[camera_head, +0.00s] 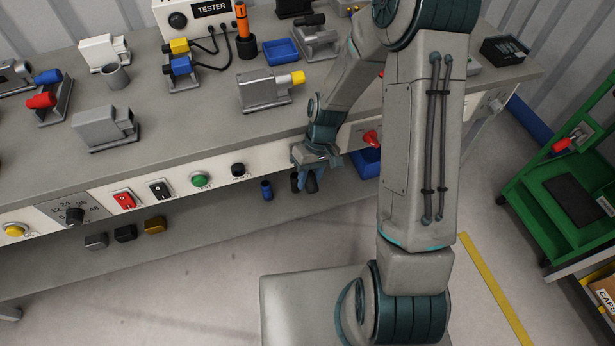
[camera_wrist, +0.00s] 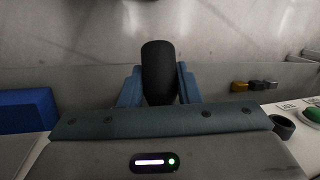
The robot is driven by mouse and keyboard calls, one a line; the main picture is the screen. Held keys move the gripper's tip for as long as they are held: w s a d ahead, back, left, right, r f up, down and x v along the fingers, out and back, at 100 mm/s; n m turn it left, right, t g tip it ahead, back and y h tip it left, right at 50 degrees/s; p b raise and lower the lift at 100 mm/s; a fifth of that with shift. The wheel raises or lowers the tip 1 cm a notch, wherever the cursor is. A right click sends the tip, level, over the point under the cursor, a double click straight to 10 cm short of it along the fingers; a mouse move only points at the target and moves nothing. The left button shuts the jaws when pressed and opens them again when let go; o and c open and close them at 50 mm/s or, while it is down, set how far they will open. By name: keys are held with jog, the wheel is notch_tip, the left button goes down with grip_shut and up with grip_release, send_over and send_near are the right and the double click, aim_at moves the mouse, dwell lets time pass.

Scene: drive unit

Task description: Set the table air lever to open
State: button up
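My gripper (camera_head: 308,182) points down along the bench's front panel, just below its edge. In the wrist view its two blue fingers (camera_wrist: 159,88) stand on either side of a black rounded handle (camera_wrist: 158,72), very close to it. I cannot tell whether they press on it. The handle looks like a lever grip, but its pivot and label are hidden by my gripper and wrist. A blue grip (camera_head: 267,190) hangs below the panel to the left. A red-handled part (camera_head: 372,137) is on the panel to the right. No label reading table air is legible.
The panel beside my gripper has a black knob (camera_head: 238,170), a green button (camera_head: 200,180) and red and black switches. A blue bin (camera_head: 367,162) is right of my gripper. Fixtures and a tester (camera_head: 200,18) stand on the bench (camera_head: 210,130). A green cart (camera_head: 560,190) is far right.

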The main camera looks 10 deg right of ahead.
aim_at(312, 181)
jog(key=o, duration=0.4)
jog(key=shift+c, duration=0.2)
jog(key=shift+r, duration=0.5)
jog(key=r, duration=0.2)
jog(key=d+r, duration=0.1)
jog(key=r, duration=0.1)
jog(key=shift+s+d, duration=0.15)
jog(key=shift+d, duration=0.05)
jog(key=s+d+r, duration=0.1)
jog(key=d+r, duration=0.2)
jog(key=d, duration=0.2)
jog(key=s+d+r+p, duration=0.1)
jog(key=s+d+r, duration=0.1)
jog(key=d+r, duration=0.1)
jog(key=shift+s+d, duration=0.3)
jog(key=shift+d, duration=0.55)
jog(key=shift+r, duration=0.1)
